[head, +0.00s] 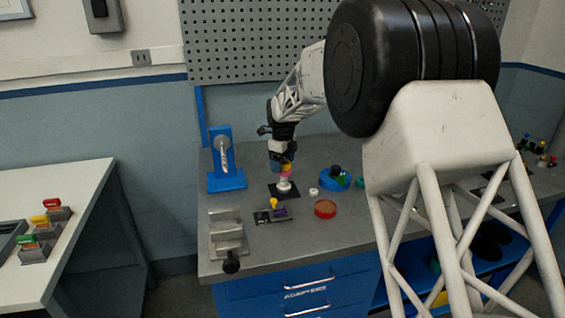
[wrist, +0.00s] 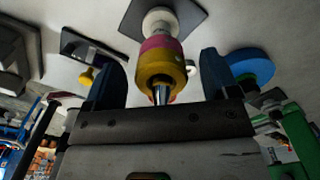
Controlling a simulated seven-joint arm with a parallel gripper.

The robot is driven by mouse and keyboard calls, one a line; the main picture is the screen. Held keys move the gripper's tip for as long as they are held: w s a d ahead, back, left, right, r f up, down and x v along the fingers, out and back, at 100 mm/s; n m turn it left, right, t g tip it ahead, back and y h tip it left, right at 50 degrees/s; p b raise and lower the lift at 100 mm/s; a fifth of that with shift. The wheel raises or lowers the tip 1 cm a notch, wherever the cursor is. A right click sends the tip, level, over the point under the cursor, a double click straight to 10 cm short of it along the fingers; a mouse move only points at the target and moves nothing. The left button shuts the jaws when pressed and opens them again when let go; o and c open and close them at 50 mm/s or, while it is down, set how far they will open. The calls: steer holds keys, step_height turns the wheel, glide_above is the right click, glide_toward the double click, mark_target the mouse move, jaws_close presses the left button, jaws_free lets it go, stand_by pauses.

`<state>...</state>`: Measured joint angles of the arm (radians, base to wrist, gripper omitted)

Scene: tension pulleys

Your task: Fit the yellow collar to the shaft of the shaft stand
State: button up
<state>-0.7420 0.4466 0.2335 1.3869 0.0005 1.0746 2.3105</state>
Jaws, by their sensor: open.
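The shaft stand has a dark square base (head: 272,191) on the bench, also in the wrist view (wrist: 190,14). On its shaft sit a white part (head: 285,187), a pink ring (head: 286,174) and the yellow collar (wrist: 162,72). In the wrist view the yellow collar is around the shaft, against the pink ring (wrist: 158,47), and the metal shaft tip (wrist: 160,95) sticks out of it. My gripper (head: 284,165) is over the stand, jaws open, with one blue finger on each side of the collar. Gaps show between fingers and collar in the wrist view (wrist: 160,62).
A blue bracket with a metal rod (head: 224,160) stands back left. A red round dish (head: 325,209), a small white ring (head: 313,192) and a blue round tray (head: 333,181) are to the right.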

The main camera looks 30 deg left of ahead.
steer(key=shift+r, duration=0.15)
steer(key=shift+r, duration=3.75)
steer(key=shift+d, duration=0.1)
